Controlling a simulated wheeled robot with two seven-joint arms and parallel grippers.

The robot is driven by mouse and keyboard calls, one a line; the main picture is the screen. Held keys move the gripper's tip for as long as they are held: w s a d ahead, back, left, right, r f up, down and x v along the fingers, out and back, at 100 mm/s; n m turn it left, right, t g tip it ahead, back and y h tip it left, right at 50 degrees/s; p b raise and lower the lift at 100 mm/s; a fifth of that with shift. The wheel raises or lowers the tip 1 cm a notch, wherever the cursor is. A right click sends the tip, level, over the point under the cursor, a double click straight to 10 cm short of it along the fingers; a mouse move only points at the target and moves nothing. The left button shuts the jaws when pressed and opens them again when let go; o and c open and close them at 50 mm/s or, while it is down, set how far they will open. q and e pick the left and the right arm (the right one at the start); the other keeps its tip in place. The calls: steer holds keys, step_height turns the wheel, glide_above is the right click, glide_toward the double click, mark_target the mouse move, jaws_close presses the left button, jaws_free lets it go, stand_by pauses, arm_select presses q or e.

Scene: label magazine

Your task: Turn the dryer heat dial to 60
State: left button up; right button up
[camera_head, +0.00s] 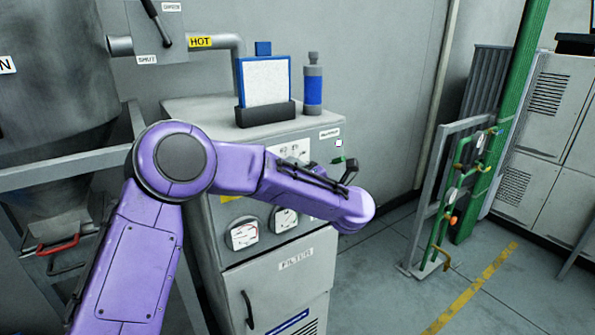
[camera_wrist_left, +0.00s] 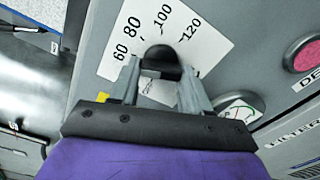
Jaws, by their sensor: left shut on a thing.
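The dryer (camera_head: 240,170) is a grey cabinet in the middle of the head view. Its heat dial has a black knob (camera_wrist_left: 160,60) on a white scale plate (camera_wrist_left: 115,55) marked 60, 80, 100 and 120, seen tilted in the left wrist view. My left gripper (camera_wrist_left: 160,82) is shut on the knob, one finger on each side. The knob's pointer is hidden, so I cannot tell its setting. In the head view my purple left arm crosses the dryer's front and hides the knob and fingertips. My right gripper is not in view.
Two gauges (camera_head: 243,235) sit below my arm on the panel. A red button (camera_wrist_left: 308,52) is right of the dial. A framed white panel (camera_head: 265,82) and a blue-grey bottle (camera_head: 313,85) stand on the dryer. Floor at right is open before a green pipe stand (camera_head: 448,215).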

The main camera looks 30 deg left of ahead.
arm_select(q)
steer(key=shift+f, duration=0.1)
stand_by(0.4)
steer(key=o, duration=1.1)
steer(key=shift+c, duration=0.2)
steer(key=b+v, duration=0.3)
steer(key=v, duration=0.7)
steer(key=shift+s+d, duration=0.2)
steer(key=shift+d, duration=0.1)
